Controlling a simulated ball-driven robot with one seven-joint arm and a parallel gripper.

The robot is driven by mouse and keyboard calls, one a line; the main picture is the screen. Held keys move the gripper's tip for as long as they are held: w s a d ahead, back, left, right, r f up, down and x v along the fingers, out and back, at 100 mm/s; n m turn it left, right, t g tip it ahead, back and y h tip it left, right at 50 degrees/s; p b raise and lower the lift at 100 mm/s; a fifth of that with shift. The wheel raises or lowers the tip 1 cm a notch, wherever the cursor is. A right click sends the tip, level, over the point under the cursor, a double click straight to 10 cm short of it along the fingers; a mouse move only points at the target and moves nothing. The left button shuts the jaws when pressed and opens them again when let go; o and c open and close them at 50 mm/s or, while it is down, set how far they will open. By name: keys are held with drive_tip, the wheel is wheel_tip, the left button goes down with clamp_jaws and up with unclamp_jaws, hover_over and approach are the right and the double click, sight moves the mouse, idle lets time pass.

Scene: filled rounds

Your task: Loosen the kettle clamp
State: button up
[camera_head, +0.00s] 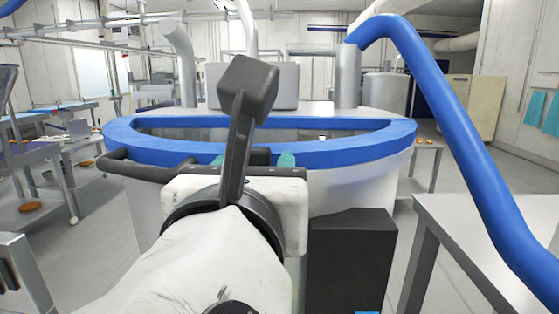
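The kettle (345,186) is a large round metal vessel with a thick blue rim (390,138), straight ahead. A black curved bar (135,168) runs along its near side at left and passes behind my gripper. My gripper (253,160) is at the kettle's near rim, with its pale body in front. A teal fingertip shows at right, and a small teal patch at left. Something dark lies between them; I cannot tell whether it is held. A black upright bar with a block on top hides part of this area. I cannot make out the clamp clearly.
A blue hose (440,105) arcs down on the right, above a metal table (490,225). A black box (350,262) stands below the kettle's near side. Carts and benches (40,180) line the left.

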drive_tip(key=shift+c, duration=0.2)
clamp_jaws()
idle(0.4)
